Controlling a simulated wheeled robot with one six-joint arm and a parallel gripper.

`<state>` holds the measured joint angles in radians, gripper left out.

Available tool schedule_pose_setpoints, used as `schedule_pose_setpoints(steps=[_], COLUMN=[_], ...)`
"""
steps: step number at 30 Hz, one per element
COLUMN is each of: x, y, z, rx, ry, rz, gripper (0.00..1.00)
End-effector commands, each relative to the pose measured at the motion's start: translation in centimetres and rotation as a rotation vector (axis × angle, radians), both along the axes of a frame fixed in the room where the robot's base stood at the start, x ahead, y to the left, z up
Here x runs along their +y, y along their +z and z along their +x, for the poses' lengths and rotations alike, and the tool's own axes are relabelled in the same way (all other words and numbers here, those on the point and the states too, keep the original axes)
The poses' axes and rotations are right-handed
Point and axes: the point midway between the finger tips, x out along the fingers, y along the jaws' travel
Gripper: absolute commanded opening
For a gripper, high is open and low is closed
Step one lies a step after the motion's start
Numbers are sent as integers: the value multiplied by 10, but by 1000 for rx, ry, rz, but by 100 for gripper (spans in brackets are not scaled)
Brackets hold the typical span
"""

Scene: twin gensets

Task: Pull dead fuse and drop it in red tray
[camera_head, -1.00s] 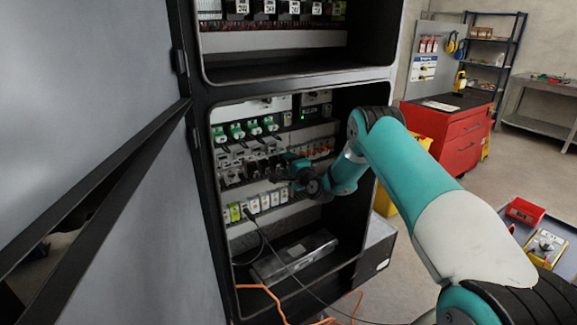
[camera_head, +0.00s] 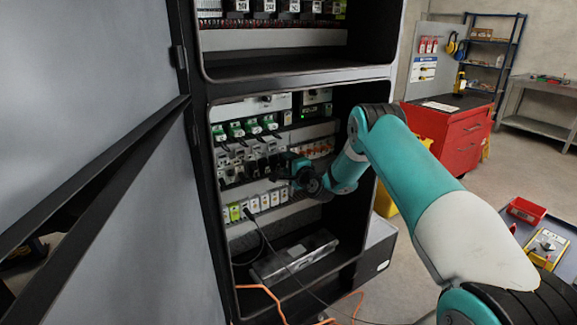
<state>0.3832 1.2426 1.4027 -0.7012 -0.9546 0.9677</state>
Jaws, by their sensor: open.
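My gripper (camera_head: 279,168) is inside the open electrical cabinet, in front of the middle row of fuse holders (camera_head: 236,166). My wrist and gripper hide part of that row, and the fingertips are small and dark. The gripper is open. I cannot tell which fuse is the dead one, or whether the jaws are around a fuse. A small red tray (camera_head: 525,211) lies on a surface at the right edge of the view, well away from my gripper.
Green-topped devices (camera_head: 236,130) sit above the fuse row, and a row of terminal blocks (camera_head: 262,201) runs below. The cabinet door (camera_head: 90,120) stands at the left. A yellow box (camera_head: 545,245) lies near the tray. A red tool cabinet (camera_head: 462,135) stands behind. Orange cable (camera_head: 262,290) hangs at the cabinet bottom.

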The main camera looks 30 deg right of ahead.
Motion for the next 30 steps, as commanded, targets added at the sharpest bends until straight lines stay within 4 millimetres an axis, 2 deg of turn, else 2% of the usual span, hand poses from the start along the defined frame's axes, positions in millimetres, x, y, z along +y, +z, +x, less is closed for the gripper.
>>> schedule_pose_setpoints(steps=[3,9,10,30], x=[0,0,0,0], y=[0,0,0,-1], z=[0,0,0,-12], rx=[0,0,0,0], ry=[0,0,0,1], rz=[0,0,0,1], gripper=[53,7,3,3])
